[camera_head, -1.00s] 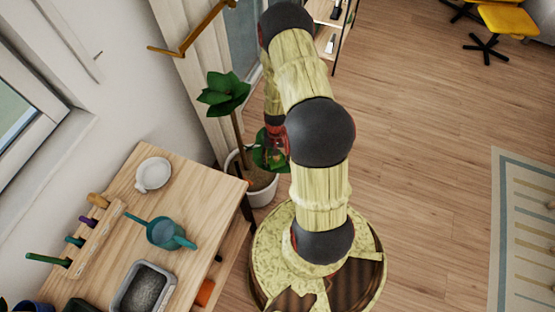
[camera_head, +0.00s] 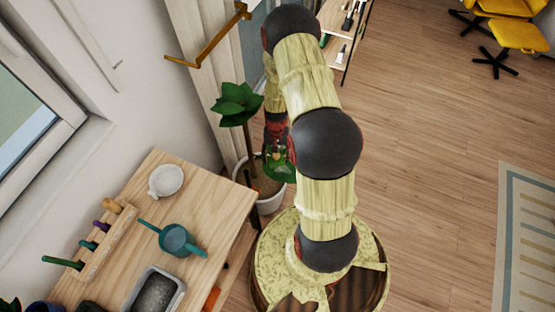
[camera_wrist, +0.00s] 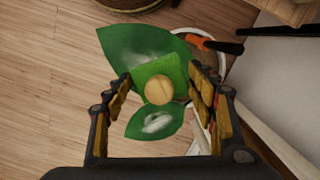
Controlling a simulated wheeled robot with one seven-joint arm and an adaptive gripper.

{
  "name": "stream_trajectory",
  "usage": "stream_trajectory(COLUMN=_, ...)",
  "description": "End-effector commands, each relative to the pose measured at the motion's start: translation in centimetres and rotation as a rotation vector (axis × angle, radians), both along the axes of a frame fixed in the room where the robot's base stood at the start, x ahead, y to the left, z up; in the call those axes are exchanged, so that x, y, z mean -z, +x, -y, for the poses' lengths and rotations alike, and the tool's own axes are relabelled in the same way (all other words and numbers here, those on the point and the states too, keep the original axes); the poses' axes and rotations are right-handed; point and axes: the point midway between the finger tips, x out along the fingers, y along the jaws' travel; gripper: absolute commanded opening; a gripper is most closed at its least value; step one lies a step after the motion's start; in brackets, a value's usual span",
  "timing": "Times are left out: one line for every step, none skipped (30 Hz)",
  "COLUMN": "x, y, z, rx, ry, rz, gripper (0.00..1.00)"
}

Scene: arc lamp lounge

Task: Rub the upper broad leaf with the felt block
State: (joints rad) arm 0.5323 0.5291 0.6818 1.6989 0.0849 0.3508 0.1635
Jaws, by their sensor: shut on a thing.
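My gripper (camera_wrist: 160,95) is shut on a green felt block (camera_wrist: 174,67) with a round wooden knob (camera_wrist: 158,90), fingers at either side. In the wrist view, one broad green leaf (camera_wrist: 118,40) with a faint whitish smear lies behind the block. Another broad leaf (camera_wrist: 137,126) with a denser white patch shows below it. The block overlaps the first leaf; I cannot tell whether they touch. In the head view my gripper (camera_head: 276,150) is beside the potted plant's stem, above a low broad leaf (camera_head: 285,174); the block is hard to make out there.
The plant's white pot (camera_head: 272,205) stands by the wooden table (camera_head: 215,215). Its leafy crown (camera_head: 237,103) rises left of my arm. An orange-and-black handle (camera_wrist: 212,42) lies close to the leaves. A teal watering can (camera_head: 175,240) and white dish (camera_head: 166,180) are on the table.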

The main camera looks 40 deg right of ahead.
Motion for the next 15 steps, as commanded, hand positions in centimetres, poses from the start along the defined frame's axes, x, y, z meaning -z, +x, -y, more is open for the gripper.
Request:
stream_trajectory(x=-0.8, y=0.2, z=0.0, rx=-0.001, ry=-0.001, rz=0.001, gripper=0.29)
stream_trajectory(x=-1.0, y=0.2, z=0.0, rx=-0.002, ry=-0.001, rz=0.001, gripper=0.29)
stream_trajectory(x=-1.4, y=0.3, z=0.0, rx=-0.002, ry=-0.001, rz=0.001, gripper=0.29)
stream_trajectory(x=-1.7, y=0.4, z=0.0, rx=-0.003, ry=0.000, rz=0.001, gripper=0.29)
stream_trajectory(x=-1.9, y=0.5, z=0.0, rx=-0.003, ry=-0.001, rz=0.002, gripper=0.29)
stream_trajectory(x=-2.3, y=0.6, z=-0.1, rx=-0.004, ry=-0.001, rz=0.002, gripper=0.29)
stream_trajectory(x=-2.5, y=0.7, z=-0.1, rx=-0.004, ry=-0.001, rz=0.002, gripper=0.29)
stream_trajectory(x=-2.7, y=0.7, z=-0.1, rx=-0.005, ry=-0.001, rz=0.002, gripper=0.29)
stream_trajectory(x=-3.0, y=0.8, z=-0.1, rx=-0.005, ry=-0.001, rz=0.002, gripper=0.29)
stream_trajectory(x=-3.1, y=0.8, z=-0.1, rx=-0.005, ry=0.000, rz=0.001, gripper=0.29)
stream_trajectory(x=-3.2, y=0.8, z=-0.1, rx=-0.005, ry=0.000, rz=0.001, gripper=0.29)
stream_trajectory(x=-3.2, y=0.8, z=-0.1, rx=-0.005, ry=0.000, rz=0.001, gripper=0.29)
stream_trajectory(x=-3.3, y=0.8, z=-0.1, rx=-0.005, ry=0.000, rz=0.000, gripper=0.29)
stream_trajectory(x=-3.3, y=0.9, z=-0.1, rx=-0.005, ry=0.000, rz=0.000, gripper=0.29)
stream_trajectory(x=-3.2, y=0.9, z=-0.1, rx=-0.005, ry=0.000, rz=0.000, gripper=0.29)
